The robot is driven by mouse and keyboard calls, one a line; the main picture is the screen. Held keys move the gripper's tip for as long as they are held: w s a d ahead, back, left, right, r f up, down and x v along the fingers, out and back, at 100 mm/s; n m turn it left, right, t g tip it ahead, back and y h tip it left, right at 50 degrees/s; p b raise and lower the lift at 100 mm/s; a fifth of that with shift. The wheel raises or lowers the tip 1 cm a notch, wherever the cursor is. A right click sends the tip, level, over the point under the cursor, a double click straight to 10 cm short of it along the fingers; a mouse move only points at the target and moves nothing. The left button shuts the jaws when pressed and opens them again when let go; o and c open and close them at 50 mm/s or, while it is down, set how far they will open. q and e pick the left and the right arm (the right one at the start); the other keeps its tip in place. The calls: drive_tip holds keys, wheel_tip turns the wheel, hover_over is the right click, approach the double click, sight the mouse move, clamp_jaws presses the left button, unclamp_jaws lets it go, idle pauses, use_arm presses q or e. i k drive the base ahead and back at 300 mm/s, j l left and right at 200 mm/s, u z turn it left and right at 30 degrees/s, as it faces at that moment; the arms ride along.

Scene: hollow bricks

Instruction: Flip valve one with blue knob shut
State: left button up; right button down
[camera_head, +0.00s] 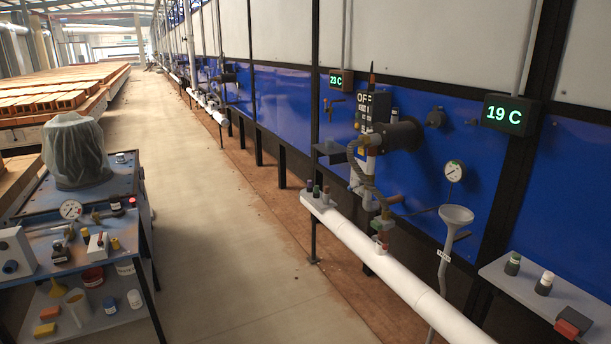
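I cannot make out a valve clearly marked "one" with a blue knob. On the blue wall, a valve with a brown handle (394,200) sits below the dark burner unit (398,136). Another small handle (335,101) is under the 23 C display. Neither of my grippers is in view.
The cart (84,262) holds a gauge (70,210), bottles and a plastic-covered machine (75,150). A grey shelf (525,290) with bottles juts out at the lower right. The concrete aisle (200,200) is clear.

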sight(358, 182)
drive_tip(key=i+z, duration=0.15)
drive_tip(key=i, duration=0.45)
drive_tip(key=i+j+z, duration=0.1)
drive_tip(key=i, duration=0.55)
drive_tip(key=i+j+z, duration=0.15)
drive_tip(key=i, duration=0.45)
drive_tip(key=i+j+z, duration=0.35)
drive_tip(key=i, duration=0.15)
drive_tip(key=i+j+z, duration=0.3)
drive_tip(key=i, duration=0.15)
